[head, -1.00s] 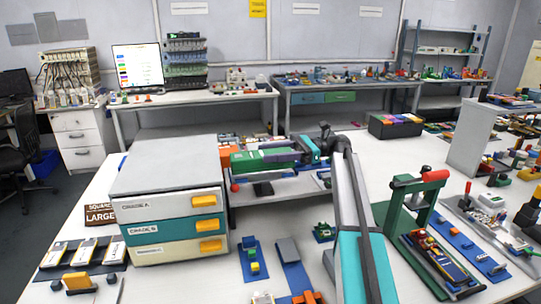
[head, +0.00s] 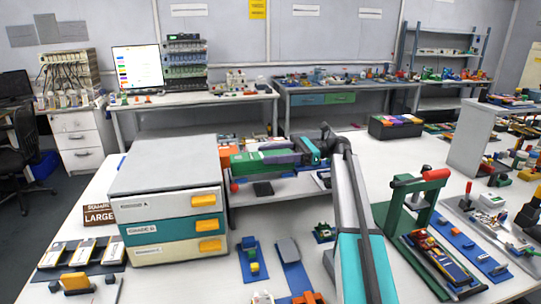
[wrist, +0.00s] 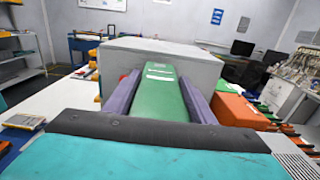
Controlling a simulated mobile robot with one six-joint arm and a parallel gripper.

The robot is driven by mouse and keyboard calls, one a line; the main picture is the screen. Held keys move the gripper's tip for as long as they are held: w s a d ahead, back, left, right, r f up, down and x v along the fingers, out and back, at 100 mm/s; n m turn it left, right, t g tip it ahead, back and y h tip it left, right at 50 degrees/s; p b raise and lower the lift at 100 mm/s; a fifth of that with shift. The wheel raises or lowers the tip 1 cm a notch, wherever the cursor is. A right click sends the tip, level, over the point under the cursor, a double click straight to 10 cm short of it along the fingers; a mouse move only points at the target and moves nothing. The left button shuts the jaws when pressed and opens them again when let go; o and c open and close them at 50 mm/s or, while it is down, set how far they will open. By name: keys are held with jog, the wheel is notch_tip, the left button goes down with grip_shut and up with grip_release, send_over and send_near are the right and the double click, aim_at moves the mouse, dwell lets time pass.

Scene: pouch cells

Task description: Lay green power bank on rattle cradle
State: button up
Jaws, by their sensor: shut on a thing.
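The green power bank (head: 258,161) is held level in the air by my gripper (head: 285,158), just right of the drawer cabinet in the head view. In the wrist view the green power bank (wrist: 160,100) is a long green block with white labels on top. It lies between the two purple fingers of my gripper (wrist: 163,88), which are shut on its sides. Its far end points toward the grey cabinet. I cannot tell for sure which thing is the rattle cradle; the bank and my arm cover part of the bench.
A grey cabinet (head: 165,170) with white and teal drawers stands close left of the bank. An orange bin (wrist: 236,108) sits beside it. A green press with a red handle (head: 410,195) stands right of my arm. Blue fixtures (head: 290,250) lie in front. Bare white bench shows between.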

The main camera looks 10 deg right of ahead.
jog(key=shift+f+b, duration=0.9)
jog(key=shift+f, duration=0.05)
jog(key=o, duration=1.4)
jog(key=shift+d, duration=0.1)
jog(key=d+b, duration=0.1)
jog(key=d, duration=0.5)
jog(key=shift+d+f, duration=0.1)
jog(key=shift+d+b, duration=0.3)
jog(key=shift+d, duration=0.3)
